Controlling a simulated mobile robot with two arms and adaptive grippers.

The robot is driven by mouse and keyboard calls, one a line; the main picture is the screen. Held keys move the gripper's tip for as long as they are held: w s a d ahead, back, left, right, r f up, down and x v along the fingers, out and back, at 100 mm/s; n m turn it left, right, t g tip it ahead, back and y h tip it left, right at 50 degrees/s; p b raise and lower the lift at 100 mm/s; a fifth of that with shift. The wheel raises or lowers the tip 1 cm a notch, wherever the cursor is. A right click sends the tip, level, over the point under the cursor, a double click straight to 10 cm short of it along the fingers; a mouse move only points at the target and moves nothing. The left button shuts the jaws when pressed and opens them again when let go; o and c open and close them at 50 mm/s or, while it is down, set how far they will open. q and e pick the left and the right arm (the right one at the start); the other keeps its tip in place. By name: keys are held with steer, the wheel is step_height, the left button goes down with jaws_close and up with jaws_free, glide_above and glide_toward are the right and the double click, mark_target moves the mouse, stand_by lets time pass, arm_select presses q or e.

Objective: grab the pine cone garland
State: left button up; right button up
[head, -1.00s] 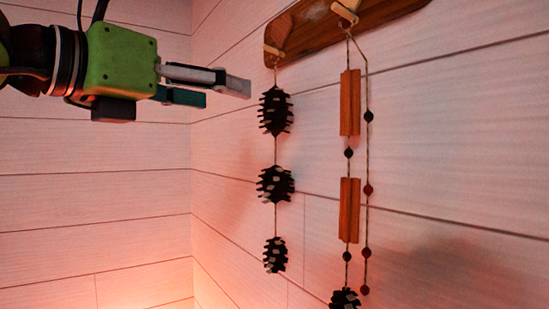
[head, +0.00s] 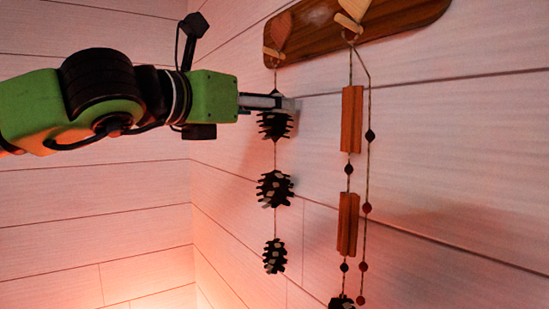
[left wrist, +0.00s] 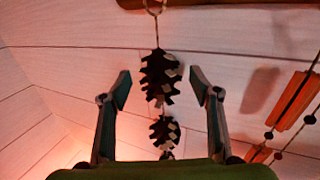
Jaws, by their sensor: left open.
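The pine cone garland (head: 275,188) hangs on a cord from the left peg of a wooden rack, with three dark cones one below another. My left gripper (head: 280,103) is at its top cone in the head view, its near finger covering part of that cone. In the left wrist view the open fingers (left wrist: 160,88) stand on either side of the top cone of the garland (left wrist: 159,78), with a gap on each side. The lowest cone is not clearly seen in the wrist view. My right gripper is not in view.
A second garland of orange sticks and dark beads (head: 349,222) hangs close to the right from another peg; it also shows in the wrist view (left wrist: 293,103). The wooden rack (head: 390,18) is above, fixed to the plank wall. The space left of the cones is free.

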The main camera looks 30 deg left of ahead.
arm_select(q)
steer(key=shift+w, duration=1.2)
steer(key=shift+s, duration=0.1)
steer(key=shift+s, duration=0.1)
steer(key=c, duration=1.6)
steer(key=shift+o, duration=0.2)
